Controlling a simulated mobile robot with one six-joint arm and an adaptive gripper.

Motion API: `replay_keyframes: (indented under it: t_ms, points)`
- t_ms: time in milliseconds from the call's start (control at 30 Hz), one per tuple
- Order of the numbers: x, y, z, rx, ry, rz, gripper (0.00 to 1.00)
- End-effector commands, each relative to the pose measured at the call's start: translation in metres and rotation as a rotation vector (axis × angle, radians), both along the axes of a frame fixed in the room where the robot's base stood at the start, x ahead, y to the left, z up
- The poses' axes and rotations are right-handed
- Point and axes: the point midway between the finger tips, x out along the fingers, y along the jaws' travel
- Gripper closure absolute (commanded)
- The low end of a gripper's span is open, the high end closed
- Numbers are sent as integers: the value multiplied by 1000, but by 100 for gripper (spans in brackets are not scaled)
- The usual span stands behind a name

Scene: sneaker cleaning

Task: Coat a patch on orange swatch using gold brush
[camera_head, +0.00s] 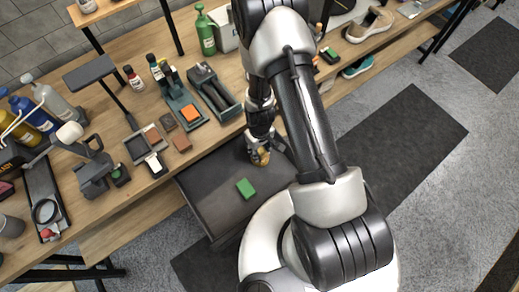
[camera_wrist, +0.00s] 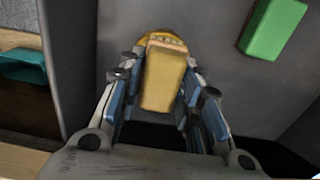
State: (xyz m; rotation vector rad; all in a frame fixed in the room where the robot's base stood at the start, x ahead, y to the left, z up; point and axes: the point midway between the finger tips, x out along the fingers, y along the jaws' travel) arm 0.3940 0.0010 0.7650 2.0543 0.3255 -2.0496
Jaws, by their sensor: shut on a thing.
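My gripper (camera_head: 260,155) is over the dark grey open drawer at the front of the bench. In the wrist view my gripper (camera_wrist: 160,98) is shut on the gold brush (camera_wrist: 163,78), a yellow block with a paler far end. A bit of gold (camera_head: 263,158) shows between the fingers in the head view. Whether the brush touches the drawer floor cannot be told. An orange block (camera_head: 191,113), which looks like the orange swatch, lies in a grey-green tray on the bench, up and left of my gripper. The wrist view does not show it.
A green block (camera_head: 245,187) lies in the drawer (camera_head: 209,207); it also shows in the wrist view (camera_wrist: 272,28). Brown pads (camera_head: 181,141), a stand lamp (camera_head: 91,74), bottles (camera_head: 205,32) and trays crowd the bench. Shoes (camera_head: 369,26) sit at the upper right.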

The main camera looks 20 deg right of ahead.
Motion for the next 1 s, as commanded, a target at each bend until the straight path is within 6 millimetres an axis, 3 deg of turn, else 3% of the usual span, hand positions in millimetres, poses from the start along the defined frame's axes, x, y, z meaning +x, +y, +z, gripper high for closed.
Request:
replay_keyframes:
  t_ms: [367,1000]
  points:
    - [-2,0,0,0,3,0,87]
    - [0,0,52,0,1,0,87]
